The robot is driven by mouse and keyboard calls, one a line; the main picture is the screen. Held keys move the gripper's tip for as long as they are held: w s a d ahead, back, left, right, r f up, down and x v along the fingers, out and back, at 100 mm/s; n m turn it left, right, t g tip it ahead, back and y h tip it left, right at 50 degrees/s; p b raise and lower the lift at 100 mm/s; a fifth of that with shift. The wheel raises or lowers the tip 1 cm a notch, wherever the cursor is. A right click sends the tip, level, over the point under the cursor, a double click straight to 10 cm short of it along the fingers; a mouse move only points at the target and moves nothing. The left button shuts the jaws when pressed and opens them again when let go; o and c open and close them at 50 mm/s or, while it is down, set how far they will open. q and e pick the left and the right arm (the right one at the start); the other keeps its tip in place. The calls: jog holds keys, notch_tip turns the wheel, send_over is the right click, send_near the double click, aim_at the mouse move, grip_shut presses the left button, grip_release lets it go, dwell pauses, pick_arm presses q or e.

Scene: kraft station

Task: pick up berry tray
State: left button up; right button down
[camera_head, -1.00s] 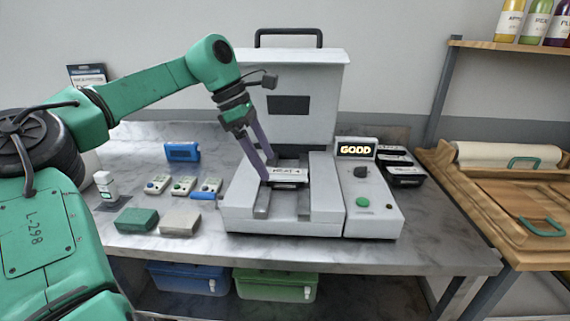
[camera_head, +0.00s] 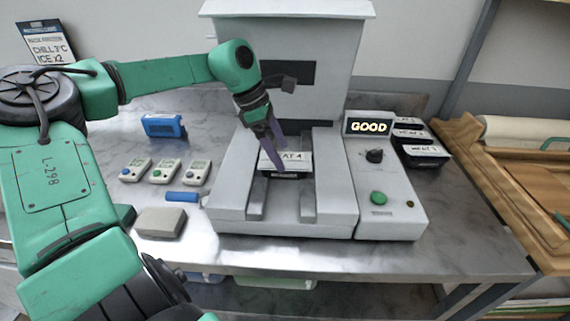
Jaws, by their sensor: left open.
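A small black tray with a white label (camera_head: 297,160) sits in the sealing machine's middle channel. Its label is partly covered by a finger; the part I can read looks like "AT 4". I see no tray with a readable berry label. My left gripper (camera_head: 279,162) is open, with its two purple fingers pointing down at this tray. One finger crosses in front of the label and the other is at the tray's back edge. I cannot tell whether they touch it. My right gripper is not in view.
Small devices (camera_head: 160,171), a blue box (camera_head: 163,125) and a grey block (camera_head: 160,222) lie on the left counter.

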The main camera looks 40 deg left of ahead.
aim_at(285, 160)
pick_arm(q)
jog(key=x, duration=0.4)
jog(key=shift+f+p, duration=0.15)
jog(key=shift+p, duration=0.2)
jog(key=c, duration=1.2)
